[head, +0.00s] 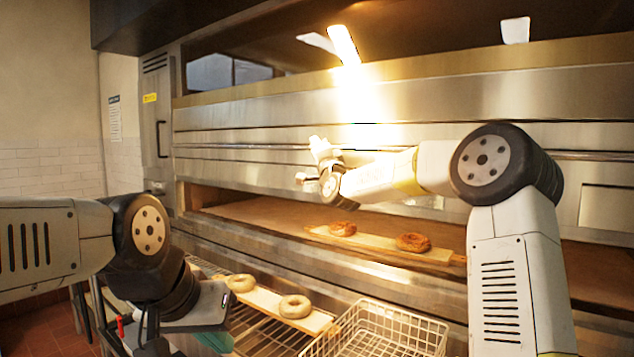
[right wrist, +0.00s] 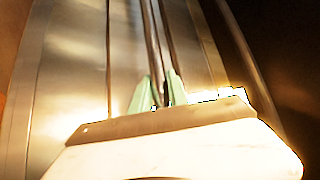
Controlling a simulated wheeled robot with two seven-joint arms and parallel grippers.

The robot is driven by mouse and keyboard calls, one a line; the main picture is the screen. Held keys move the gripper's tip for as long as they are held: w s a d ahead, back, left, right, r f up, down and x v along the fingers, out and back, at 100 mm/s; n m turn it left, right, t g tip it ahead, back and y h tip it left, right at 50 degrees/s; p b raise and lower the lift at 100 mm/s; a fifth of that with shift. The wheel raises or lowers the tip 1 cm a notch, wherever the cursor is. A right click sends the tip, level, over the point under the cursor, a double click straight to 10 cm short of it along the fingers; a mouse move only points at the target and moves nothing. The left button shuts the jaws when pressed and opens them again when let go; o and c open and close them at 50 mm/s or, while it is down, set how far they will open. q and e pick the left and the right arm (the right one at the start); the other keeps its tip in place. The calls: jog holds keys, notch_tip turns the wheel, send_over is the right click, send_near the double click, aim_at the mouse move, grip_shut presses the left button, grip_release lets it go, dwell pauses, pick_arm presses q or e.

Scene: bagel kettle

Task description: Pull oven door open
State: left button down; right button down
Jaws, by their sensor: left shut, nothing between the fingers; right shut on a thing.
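The steel deck oven has a long horizontal handle bar (head: 240,147) across its door front (head: 235,170). My right gripper (head: 318,148) is at this bar near the middle of the oven, partly lost in glare. In the right wrist view its pale green fingers (right wrist: 157,92) are shut on the bar (right wrist: 154,45), which runs away between them. Below the door front, the oven chamber (head: 265,208) shows open. My left gripper (head: 215,335) is low at the left, by the wire rack, shut and empty; its fingertips are partly hidden.
Two browned bagels (head: 412,242) lie on a board (head: 375,245) in the chamber opening. Two pale bagels (head: 295,306) lie on another board (head: 262,302) on the wire rack (head: 260,335). A wire basket (head: 385,325) stands in front of the oven, below my right arm.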

notch_tip(320, 180, up, 19)
jog(key=shift+s, duration=0.1)
jog(key=c, duration=1.3)
grip_release()
jog(key=shift+f, duration=0.1)
jog(key=v, duration=0.7)
jog(key=shift+s+f, duration=0.15)
jog(key=shift+s, duration=0.2)
jog(key=shift+d, duration=0.1)
